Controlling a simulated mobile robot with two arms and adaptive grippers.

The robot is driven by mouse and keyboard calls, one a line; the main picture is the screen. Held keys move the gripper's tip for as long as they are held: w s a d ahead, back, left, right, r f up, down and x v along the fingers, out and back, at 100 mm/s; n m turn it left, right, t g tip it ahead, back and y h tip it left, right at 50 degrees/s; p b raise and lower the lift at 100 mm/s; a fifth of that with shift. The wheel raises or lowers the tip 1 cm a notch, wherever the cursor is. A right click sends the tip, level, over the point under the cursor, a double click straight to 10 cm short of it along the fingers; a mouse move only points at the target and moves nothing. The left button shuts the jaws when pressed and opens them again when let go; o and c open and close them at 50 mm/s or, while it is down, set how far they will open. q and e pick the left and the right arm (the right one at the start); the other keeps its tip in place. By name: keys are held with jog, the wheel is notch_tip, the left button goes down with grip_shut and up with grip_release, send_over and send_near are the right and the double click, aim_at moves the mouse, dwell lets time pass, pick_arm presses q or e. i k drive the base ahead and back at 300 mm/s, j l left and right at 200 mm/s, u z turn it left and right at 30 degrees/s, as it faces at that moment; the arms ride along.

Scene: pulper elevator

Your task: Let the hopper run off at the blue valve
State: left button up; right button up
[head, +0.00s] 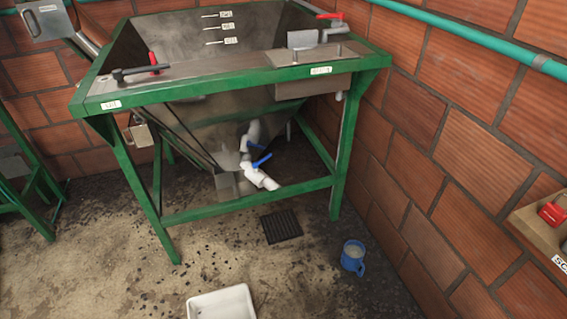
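The metal hopper (190,125) hangs in a green frame (245,205), wide at the top and narrowing downward. Below it is white piping (265,181) with a blue valve handle (261,161) on it. The pipe's open end points down to the right, over the floor. I cannot tell any flow from it. The hopper's inside wall carries several labelled level marks (228,27). Neither of my grippers is in view.
A floor drain grate (281,226) lies in front of the frame. A blue mug (353,256) and a white tray (222,302) stand on the floor. A brick wall (450,150) bounds the right, with a wooden shelf (545,232). The floor at front left is clear.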

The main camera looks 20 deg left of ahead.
aim_at(255, 165)
jog(key=i+l, duration=0.2)
jog(key=i, duration=0.2)
jog(key=i+l, duration=0.2)
jog(key=i, duration=0.25)
